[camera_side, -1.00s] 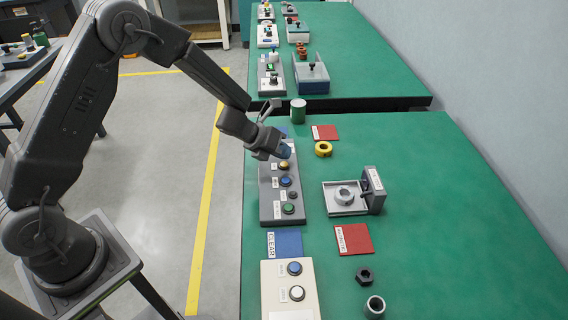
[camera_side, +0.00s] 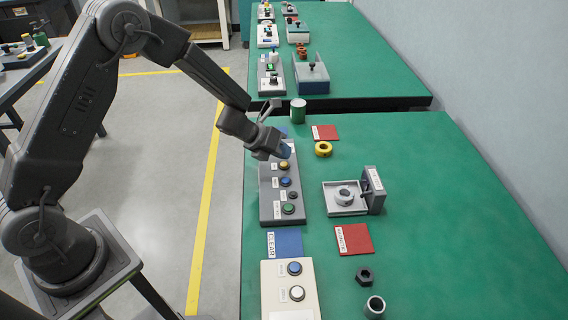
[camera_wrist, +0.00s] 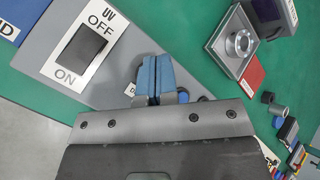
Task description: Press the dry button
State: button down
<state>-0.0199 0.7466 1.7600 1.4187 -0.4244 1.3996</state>
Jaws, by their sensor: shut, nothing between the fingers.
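The grey control panel (camera_side: 268,207) lies on the near green bench, with a row of yellow, blue, dark and green buttons. My gripper (camera_side: 285,151) is at the far end of this panel in the side view, beyond the yellow button (camera_side: 284,165). In the wrist view my gripper (camera_wrist: 153,70) has its blue fingertips together and holds nothing. A label (camera_wrist: 129,89) starting with "D" shows just left of the fingers; the rest of it and any button there are hidden. A black UV ON/OFF switch (camera_wrist: 80,45) sits on the panel left of the fingers.
A grey fixture with a ring (camera_side: 345,196) stands right of the panel. A yellow ring (camera_side: 323,149), red mats (camera_side: 353,239) and a blue CLEAR mat (camera_side: 284,245) lie around. A cream two-button box (camera_side: 272,291) is nearest. A green cylinder (camera_side: 298,110) stands beyond the panel.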

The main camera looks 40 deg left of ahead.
aim_at(283, 162)
dwell(0.6)
jog(key=shift+f, duration=0.4)
jog(key=shift+f, duration=0.4)
dwell(0.4)
jog(key=shift+r, duration=0.15)
dwell(0.3)
jog(key=shift+r, duration=0.65)
jog(key=shift+r, duration=2.55)
